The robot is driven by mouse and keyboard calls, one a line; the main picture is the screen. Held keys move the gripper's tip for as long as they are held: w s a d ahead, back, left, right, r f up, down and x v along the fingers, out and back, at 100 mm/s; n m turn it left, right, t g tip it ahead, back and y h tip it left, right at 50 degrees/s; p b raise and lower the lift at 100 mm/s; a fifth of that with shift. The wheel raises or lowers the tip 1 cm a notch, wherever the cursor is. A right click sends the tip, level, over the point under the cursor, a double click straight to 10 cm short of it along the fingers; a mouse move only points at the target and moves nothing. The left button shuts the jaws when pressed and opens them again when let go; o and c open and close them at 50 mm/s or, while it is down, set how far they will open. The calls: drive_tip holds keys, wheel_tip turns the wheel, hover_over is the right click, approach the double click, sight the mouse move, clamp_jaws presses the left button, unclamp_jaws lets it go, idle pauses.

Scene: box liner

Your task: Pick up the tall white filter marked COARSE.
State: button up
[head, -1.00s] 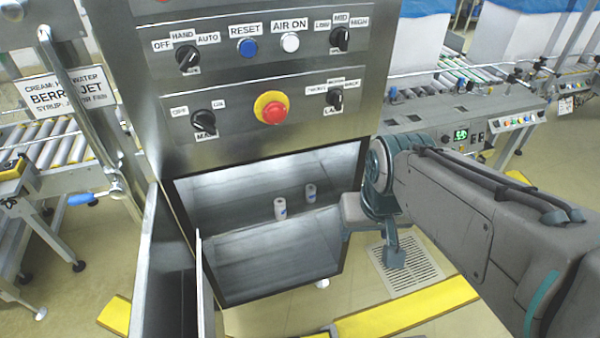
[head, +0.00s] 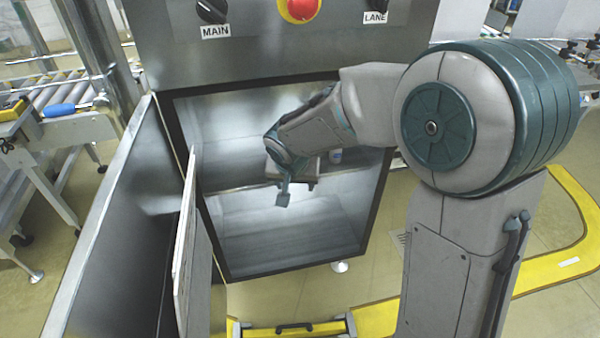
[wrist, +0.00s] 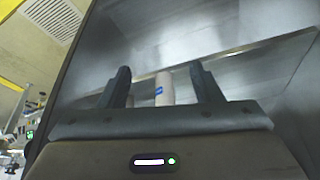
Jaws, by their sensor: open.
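A white cylindrical filter (wrist: 164,90) with a small blue label stands on the shelf inside the open cabinet. In the wrist view it shows between my two fingers, beyond them; its lettering is too small to read. A second pale piece (wrist: 130,101) shows beside the left finger, mostly hidden. I see no contact with a filter.
The steel cabinet's dark opening frame (head: 377,215) surrounds my gripper. Its door (head: 125,220) stands open on the left. The shelf's front edge (head: 235,188) runs across the opening, with an empty sloped lower space (head: 285,230). A control panel with knobs is above.

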drive_tip(key=w, duration=1.1)
drive_tip(key=shift+w+d, duration=0.25)
drive_tip(key=shift+w, duration=0.05)
drive_tip(key=x, duration=0.5)
drive_tip(key=shift+w+f+b, duration=0.1)
drive_tip(key=shift+b, duration=0.25)
drive_tip(key=c, duration=1.1)
drive_tip(key=shift+c, duration=0.2)
